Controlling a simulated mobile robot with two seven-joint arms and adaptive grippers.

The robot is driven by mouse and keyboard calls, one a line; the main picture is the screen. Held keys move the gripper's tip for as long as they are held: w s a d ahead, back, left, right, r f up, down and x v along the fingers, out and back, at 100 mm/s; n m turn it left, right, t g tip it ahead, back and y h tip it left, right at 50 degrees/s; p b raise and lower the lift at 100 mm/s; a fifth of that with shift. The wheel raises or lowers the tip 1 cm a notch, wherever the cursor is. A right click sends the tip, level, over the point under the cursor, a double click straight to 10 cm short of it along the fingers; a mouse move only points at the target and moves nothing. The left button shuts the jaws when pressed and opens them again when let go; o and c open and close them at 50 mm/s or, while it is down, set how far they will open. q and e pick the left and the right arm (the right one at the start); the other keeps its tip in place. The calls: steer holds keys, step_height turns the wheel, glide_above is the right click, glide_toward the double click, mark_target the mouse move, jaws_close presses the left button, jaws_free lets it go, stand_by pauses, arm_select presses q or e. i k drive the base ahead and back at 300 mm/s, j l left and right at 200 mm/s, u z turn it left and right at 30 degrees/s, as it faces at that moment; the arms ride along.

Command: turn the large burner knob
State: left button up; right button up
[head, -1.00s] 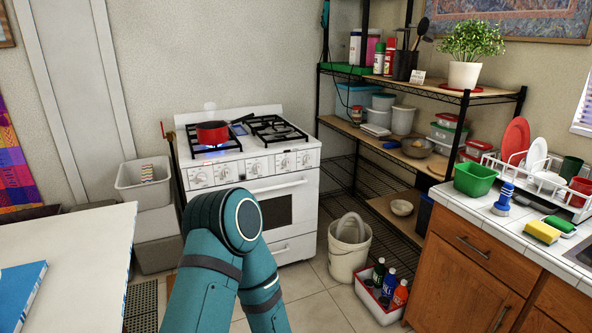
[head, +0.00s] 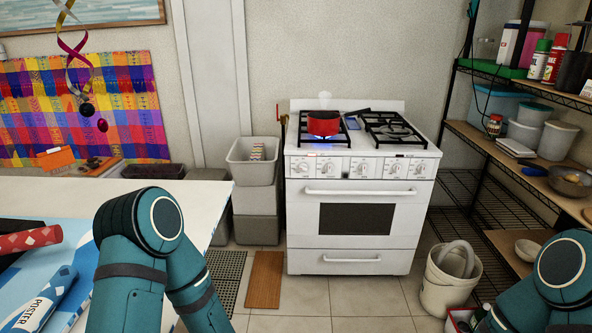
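The white stove (head: 340,236) stands against the back wall, right of centre in the head view. Its front panel carries a row of several round knobs; the middle knob (head: 361,168) looks larger than or similar to the others, which is hard to tell at this distance. A red pot (head: 323,123) sits on the left burner, with a blue flame glow under it. My teal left arm is at the lower left and my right arm at the lower right edge. Both arms are well short of the stove. Neither gripper is visible.
A white table (head: 205,197) with wrapped rolls is at the left. Grey bins (head: 256,200) stand left of the stove. A white bucket (head: 447,285) and black wire shelves (head: 462,195) are at the right.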

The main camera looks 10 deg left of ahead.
mark_target(302, 166)
steer(key=u, duration=0.3)
steer(key=i+l+u, duration=0.1)
steer(key=i+l, duration=1.3)
